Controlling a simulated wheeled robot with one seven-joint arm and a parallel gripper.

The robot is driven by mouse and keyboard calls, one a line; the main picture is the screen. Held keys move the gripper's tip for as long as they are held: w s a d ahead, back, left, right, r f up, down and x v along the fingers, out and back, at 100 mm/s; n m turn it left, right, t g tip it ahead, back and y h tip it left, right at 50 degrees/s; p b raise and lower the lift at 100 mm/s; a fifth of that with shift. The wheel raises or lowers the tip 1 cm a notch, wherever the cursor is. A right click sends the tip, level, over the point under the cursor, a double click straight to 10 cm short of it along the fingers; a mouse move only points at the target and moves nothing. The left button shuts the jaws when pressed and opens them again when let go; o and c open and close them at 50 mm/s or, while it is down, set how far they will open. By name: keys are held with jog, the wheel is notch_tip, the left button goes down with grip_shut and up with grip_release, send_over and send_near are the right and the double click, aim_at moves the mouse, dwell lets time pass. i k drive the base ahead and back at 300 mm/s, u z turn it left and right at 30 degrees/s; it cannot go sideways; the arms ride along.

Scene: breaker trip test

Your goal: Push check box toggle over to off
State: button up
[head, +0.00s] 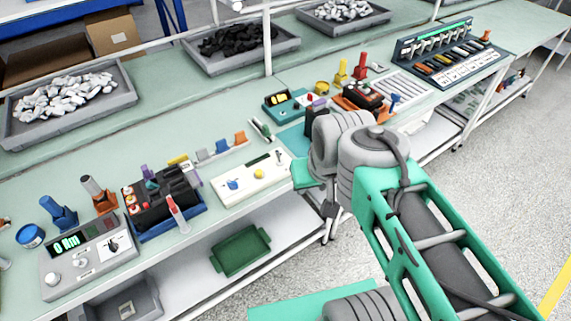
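A cream box (254,178) lies on the bench just left of my wrist. I cannot tell for sure that this is the check box, or which way the lever leans. My arm reaches in from the lower right. The part of my gripper (329,207) that shows hangs below the wrist near the bench's front edge, right of the cream box. The wrist hides most of it, and its fingers cannot be made out.
A grey meter box (88,262) with a green display and a black breaker in a blue tray (172,228) stand left. A breaker rack (445,55) is far right. Part bins line the back.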

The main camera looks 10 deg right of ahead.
aim_at(277, 153)
jog(key=z, duration=0.1)
jog(key=i, duration=0.55)
jog(key=u, duration=2.8)
